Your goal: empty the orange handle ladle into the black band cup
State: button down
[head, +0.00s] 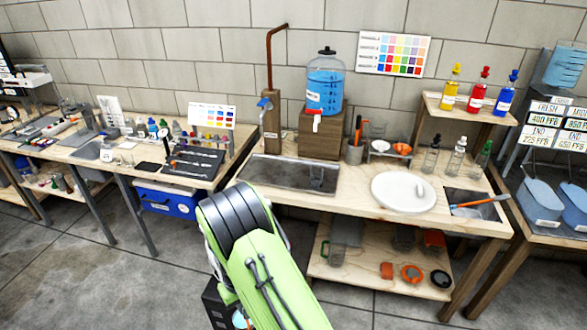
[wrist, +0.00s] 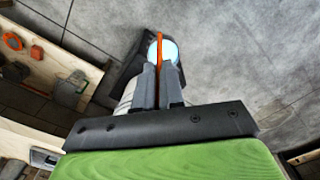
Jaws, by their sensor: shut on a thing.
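My gripper (wrist: 160,78) is shut on an orange handle, which I take to be that of the orange handle ladle (wrist: 160,42). The handle stands between the two grey fingers in the wrist view. A round pale-blue shape lies at its far end, looking like the ladle's bowl with liquid; how full it is I cannot tell. The gripper is over the grey floor, in front of the benches. In the head view my green arm hides most of it. I cannot pick out a cup with a black band for certain.
A wooden bench (head: 345,192) holds a sink (head: 275,172), a blue-water dispenser (head: 325,85), a round white plate (head: 380,200) and several bottles. Its lower shelf (head: 345,268) holds orange and black rings and clear vessels. A blue cooler (head: 166,200) stands left.

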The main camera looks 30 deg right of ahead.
aim_at(317, 177)
jog(key=l+u, duration=0.8)
jog(key=k+l+u, duration=0.15)
jog(key=l+u, duration=1.2)
